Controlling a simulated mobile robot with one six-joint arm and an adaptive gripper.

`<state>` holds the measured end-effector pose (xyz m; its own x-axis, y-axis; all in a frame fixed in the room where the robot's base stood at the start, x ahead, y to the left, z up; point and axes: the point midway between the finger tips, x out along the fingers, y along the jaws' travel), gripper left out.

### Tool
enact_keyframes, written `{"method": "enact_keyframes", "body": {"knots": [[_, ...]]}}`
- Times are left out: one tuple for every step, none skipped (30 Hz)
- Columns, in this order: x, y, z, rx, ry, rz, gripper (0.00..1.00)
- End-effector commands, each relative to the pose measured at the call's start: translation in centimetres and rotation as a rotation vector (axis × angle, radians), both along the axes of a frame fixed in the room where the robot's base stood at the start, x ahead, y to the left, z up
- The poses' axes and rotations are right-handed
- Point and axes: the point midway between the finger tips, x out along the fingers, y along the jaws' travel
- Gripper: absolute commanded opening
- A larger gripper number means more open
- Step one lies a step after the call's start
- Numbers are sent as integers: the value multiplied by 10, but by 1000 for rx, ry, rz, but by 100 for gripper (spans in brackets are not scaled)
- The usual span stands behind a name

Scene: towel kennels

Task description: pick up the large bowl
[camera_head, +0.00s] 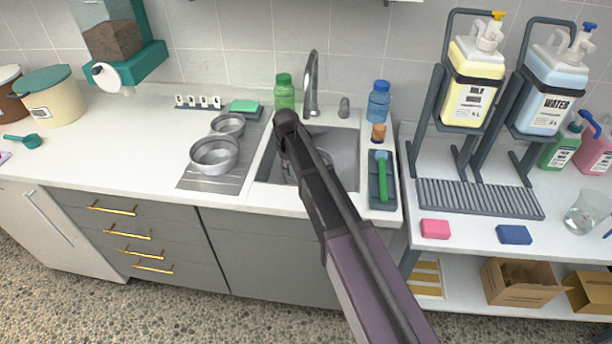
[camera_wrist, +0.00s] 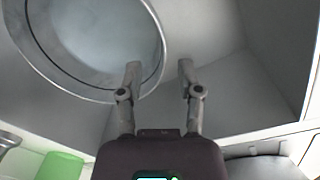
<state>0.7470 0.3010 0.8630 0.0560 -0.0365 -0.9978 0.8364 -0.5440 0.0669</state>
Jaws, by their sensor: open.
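A large round metal bowl (camera_wrist: 90,40) fills the upper left of the wrist view and lies in the sink basin. In the head view my arm hides most of it; a part (camera_head: 291,166) shows beside the arm. My gripper (camera_wrist: 159,68) is open. In the wrist view its left finger overlaps the bowl near the rim and its right finger is outside the rim, so the rim passes between them. I cannot tell whether either finger touches the bowl. In the head view the fingers are hidden behind my arm.
Two other metal bowls (camera_head: 214,155) (camera_head: 228,124) stand on the drainboard left of the sink (camera_head: 342,143). A green bottle (camera_head: 284,92) and the faucet (camera_head: 311,84) stand behind it. A tray with a green-handled brush (camera_head: 382,178) lies to its right.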

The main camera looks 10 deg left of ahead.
Motion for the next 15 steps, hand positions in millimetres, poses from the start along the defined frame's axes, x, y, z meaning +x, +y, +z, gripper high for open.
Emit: {"method": "enact_keyframes", "body": {"knots": [[0,0,-1,0,0,0,46],[0,0,-1,0,0,0,46],[0,0,-1,0,0,0,46],[0,0,-1,0,0,0,46],[0,0,0,0,0,0,46],[0,0,0,0,0,0,46],[0,0,0,0,0,0,46],[0,0,0,0,0,0,46],[0,0,0,0,0,0,46],[0,0,0,0,0,-1,46],[0,0,-1,0,0,-1,46],[0,0,-1,0,0,-1,46],[0,0,-2,0,0,-1,46],[0,0,-3,0,0,-1,46],[0,0,-4,0,0,-1,46]]}}
